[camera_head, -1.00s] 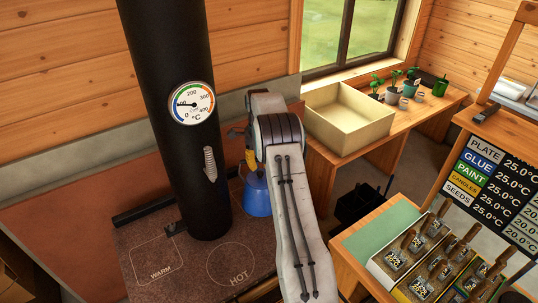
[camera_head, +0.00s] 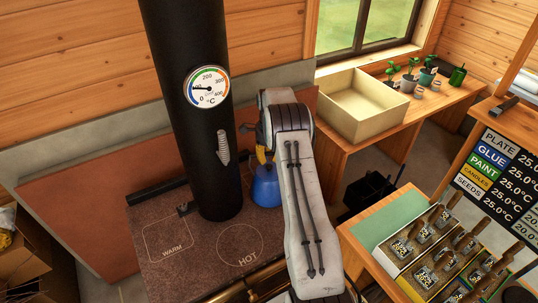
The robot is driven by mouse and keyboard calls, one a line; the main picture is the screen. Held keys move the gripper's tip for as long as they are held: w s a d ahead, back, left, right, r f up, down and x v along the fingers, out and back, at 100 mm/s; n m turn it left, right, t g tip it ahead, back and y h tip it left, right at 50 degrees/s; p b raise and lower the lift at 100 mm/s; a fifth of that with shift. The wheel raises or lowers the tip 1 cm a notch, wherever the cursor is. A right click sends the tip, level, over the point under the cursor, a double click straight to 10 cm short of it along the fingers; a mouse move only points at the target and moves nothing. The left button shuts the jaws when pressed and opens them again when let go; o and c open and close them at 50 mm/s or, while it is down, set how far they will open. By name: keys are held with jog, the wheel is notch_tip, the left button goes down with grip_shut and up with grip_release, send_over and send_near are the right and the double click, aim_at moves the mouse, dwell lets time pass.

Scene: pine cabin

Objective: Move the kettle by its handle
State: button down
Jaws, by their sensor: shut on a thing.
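The blue kettle (camera_head: 266,188) is at the right rear of the stovetop (camera_head: 190,262), partly hidden behind my arm. Its yellow handle (camera_head: 261,154) shows at the top. My gripper (camera_head: 257,145) is at the handle and shut on it, though the fingers are mostly hidden by my arm. I cannot tell whether the kettle's base touches the stovetop.
The black stovepipe (camera_head: 203,130) with a dial gauge (camera_head: 206,88) stands left of the kettle. The marked HOT circle (camera_head: 236,243) and WARM square (camera_head: 167,240) are bare. A cream box (camera_head: 350,110) and potted plants are on the bench at the right.

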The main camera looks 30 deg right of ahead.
jog(key=shift+w+r, duration=0.1)
jog(key=c, duration=0.9)
grip_release()
notch_tip(320, 180, up, 12)
jog(key=b, duration=0.1)
jog(key=shift+s, duration=0.4)
jog(key=shift+a, duration=0.1)
